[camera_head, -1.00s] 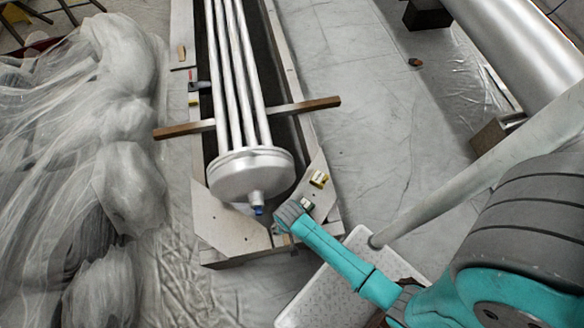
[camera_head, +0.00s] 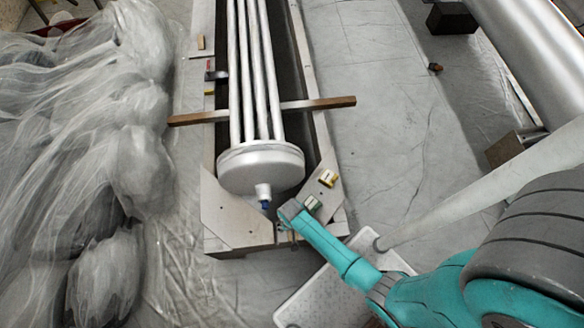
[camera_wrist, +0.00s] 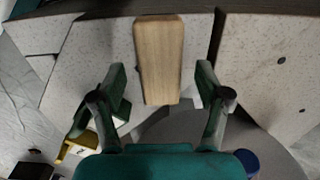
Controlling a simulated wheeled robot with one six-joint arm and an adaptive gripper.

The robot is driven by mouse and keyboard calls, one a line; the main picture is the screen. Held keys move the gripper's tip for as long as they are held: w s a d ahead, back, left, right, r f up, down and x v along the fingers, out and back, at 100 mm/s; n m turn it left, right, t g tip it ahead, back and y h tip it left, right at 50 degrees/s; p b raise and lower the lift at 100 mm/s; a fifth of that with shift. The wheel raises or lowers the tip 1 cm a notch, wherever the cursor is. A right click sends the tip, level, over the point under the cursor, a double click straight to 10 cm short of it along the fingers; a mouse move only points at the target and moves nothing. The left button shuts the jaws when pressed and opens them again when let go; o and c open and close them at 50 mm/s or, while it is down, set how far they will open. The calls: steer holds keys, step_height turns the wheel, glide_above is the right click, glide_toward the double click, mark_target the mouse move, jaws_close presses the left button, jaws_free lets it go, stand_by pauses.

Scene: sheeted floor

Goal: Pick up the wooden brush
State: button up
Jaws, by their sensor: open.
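The wooden brush (camera_wrist: 159,58) shows in the wrist view as a plain pale wooden block with rounded edges, its lower face or bristles not visible. It lies over the light speckled end boards of the crate, left of a dark gap. My gripper (camera_wrist: 161,78) is open, with one finger on each side of the block's near end and a visible space on both sides. I cannot tell the height between fingers and block. In the head view my gripper (camera_head: 288,232) is over the crate's near end, and the brush is hidden or too small to make out there.
A metal tube bundle (camera_head: 262,168) with a blue-tipped nozzle lies in the long crate (camera_head: 235,222). A white perforated step (camera_head: 320,292) stands in front. Sheeted piles (camera_head: 100,150) fill the left.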

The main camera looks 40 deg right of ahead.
steer(key=shift+f, duration=1.25)
steer(key=c, duration=1.4)
steer(key=shift+r, duration=0.2)
step_height(320, 180, up, 10)
steer(key=shift+f, duration=0.15)
steer(key=shift+s, duration=0.1)
